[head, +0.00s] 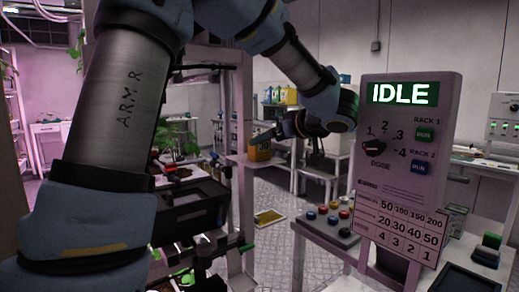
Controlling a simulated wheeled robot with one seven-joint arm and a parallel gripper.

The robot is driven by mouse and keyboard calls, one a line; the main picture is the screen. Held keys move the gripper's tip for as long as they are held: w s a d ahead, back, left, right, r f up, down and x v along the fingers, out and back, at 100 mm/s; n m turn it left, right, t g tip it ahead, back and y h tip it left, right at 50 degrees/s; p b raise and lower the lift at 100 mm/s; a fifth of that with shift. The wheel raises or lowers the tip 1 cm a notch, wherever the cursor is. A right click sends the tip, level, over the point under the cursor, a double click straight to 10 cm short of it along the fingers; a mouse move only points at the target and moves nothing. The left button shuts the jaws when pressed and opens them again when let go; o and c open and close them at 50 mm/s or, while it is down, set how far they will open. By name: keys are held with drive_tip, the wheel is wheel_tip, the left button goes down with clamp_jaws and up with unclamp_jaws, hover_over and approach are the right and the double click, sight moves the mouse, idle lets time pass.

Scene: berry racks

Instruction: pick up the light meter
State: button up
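My gripper (280,132) is small and dark in the middle of the head view, at the end of my arm, pointing left. Its fingertips are too dark and small to show whether they are open or shut. A yellow-orange item (260,150) with a dark top shows just below and left of the gripper, by a pale shelf. I cannot tell whether the gripper touches it. I cannot make out for certain which thing is the light meter. A small dark block with a green top (487,250) lies on the bench at the right.
A grey control panel (407,165) reading IDLE stands at the right, by a bench with coloured buttons (332,212). A black crate (187,211) and plants are at the left, partly behind my arm. A yellow-framed flat item (269,217) lies on the floor.

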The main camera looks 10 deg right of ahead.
drive_tip(key=p+x, duration=0.1)
drive_tip(key=x, duration=0.3)
drive_tip(key=shift+w+p, duration=0.3)
drive_tip(key=shift+w, duration=0.15)
drive_tip(key=shift+w+a+f, duration=0.2)
drive_tip(key=shift+w+f, duration=0.05)
drive_tip(key=shift+w, duration=0.2)
drive_tip(key=shift+r, duration=0.1)
clamp_jaws()
